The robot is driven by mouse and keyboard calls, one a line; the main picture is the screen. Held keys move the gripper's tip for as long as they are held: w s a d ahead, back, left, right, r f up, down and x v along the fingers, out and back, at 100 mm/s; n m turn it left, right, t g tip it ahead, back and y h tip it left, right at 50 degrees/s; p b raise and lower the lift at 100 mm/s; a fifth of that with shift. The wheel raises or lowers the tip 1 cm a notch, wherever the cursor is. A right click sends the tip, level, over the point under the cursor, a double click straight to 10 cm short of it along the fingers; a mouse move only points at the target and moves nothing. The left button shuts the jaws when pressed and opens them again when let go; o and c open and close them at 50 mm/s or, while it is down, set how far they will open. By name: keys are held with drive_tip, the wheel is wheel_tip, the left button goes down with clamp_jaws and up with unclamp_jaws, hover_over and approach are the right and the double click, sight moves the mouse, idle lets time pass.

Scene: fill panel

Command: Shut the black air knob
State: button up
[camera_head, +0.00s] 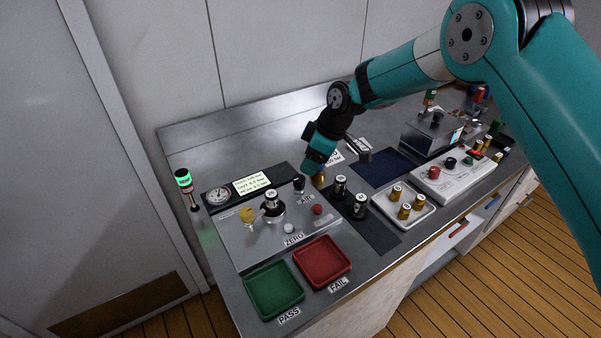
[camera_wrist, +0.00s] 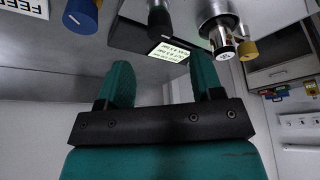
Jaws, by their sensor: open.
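The black air knob (camera_head: 299,184) stands upright at the back right of the grey panel (camera_head: 245,246), behind the AIR label (camera_head: 306,198). In the wrist view a dark knob (camera_wrist: 160,22) shows at the top, beyond the fingertips, and seems to be the same one. My gripper (camera_head: 317,163) is just right of and above the knob in the head view. In the wrist view my gripper (camera_wrist: 163,78) has its two teal fingers spread with nothing between them. I cannot tell the exact gap to the knob.
A blue-capped knob (camera_wrist: 82,15) is beside it in the wrist view. A silver fixture (camera_head: 271,204) with a labelled cylinder, a red button (camera_head: 317,209) and a display (camera_head: 251,183) are close by. Green (camera_head: 273,290) and red (camera_head: 322,262) trays lie in front.

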sight(299, 179)
drive_tip(key=p+x, duration=0.2)
drive_tip(key=x, duration=0.6)
drive_tip(key=shift+r, duration=0.1)
drive_tip(key=c, duration=0.9)
drive_tip(key=shift+m+b, duration=0.4)
drive_tip(key=shift+b, duration=0.05)
drive_tip(key=m+t+b, duration=0.1)
drive_tip(key=m+b, duration=0.1)
drive_tip(key=shift+a+m+b, duration=0.1)
drive_tip(key=shift+m+b, duration=0.3)
drive_tip(key=m+b, duration=0.1)
drive_tip(key=m, duration=0.1)
drive_tip(key=m+t+h+b, duration=0.1)
drive_tip(key=m+b, duration=0.1)
drive_tip(key=shift+s+t, duration=0.15)
drive_tip(key=shift+t, duration=0.15)
drive_tip(key=m+h+b, duration=0.1)
drive_tip(key=m, duration=0.2)
drive_tip(key=m+t+h+b, duration=0.1)
drive_tip(key=m+b, duration=0.1)
drive_tip(key=shift+a+m, duration=0.15)
drive_tip(key=shift+m, duration=0.25)
drive_tip(key=m+h+b, duration=0.2)
drive_tip(key=m, duration=0.2)
drive_tip(key=shift+m, duration=0.3)
